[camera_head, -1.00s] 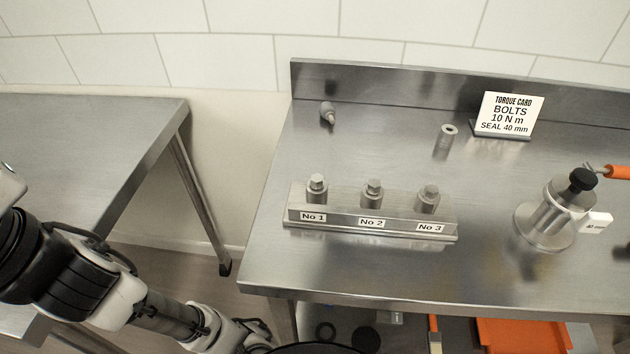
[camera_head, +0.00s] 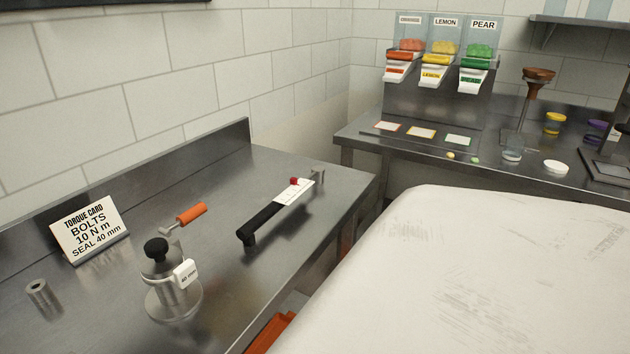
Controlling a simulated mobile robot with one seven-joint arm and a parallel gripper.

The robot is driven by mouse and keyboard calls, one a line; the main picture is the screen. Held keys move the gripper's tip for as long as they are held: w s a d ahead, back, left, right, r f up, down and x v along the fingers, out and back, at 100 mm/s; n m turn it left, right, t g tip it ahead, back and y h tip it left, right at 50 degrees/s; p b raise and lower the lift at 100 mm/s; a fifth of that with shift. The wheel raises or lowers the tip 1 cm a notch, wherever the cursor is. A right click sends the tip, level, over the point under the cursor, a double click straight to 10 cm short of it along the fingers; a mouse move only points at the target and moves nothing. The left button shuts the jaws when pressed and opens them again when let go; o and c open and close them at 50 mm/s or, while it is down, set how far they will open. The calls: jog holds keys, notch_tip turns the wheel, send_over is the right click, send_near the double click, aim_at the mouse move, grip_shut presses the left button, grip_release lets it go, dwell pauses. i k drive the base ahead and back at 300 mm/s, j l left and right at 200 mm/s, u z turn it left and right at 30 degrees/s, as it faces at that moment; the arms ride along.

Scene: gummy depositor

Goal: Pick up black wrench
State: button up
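A wrench with a black handle (camera_head: 259,222) lies on the steel bench at the centre left of the head view. Its shaft carries a white scale plate (camera_head: 294,192) and a red knob, and its metal head points to the back right. The handle's near end looks bent down or raised on a black foot. Nothing covers the wrench. My gripper is not in view.
On the steel bench (camera_head: 330,205), left of the wrench, stand a metal cylinder device (camera_head: 172,298) with an orange-handled tool (camera_head: 191,214), a torque card (camera_head: 90,229) and a metal sleeve (camera_head: 42,296). A large white surface (camera_head: 470,275) fills the right foreground. Candy dispensers (camera_head: 437,75) stand behind.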

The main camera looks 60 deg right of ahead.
aim_at(245, 234)
jog(key=k+l+z, duration=0.1)
jog(key=l+z, duration=0.85)
jog(key=l, duration=0.15)
jog(key=k+j+u, duration=0.35)
jog(key=i+j, duration=0.1)
jog(key=i, duration=0.75)
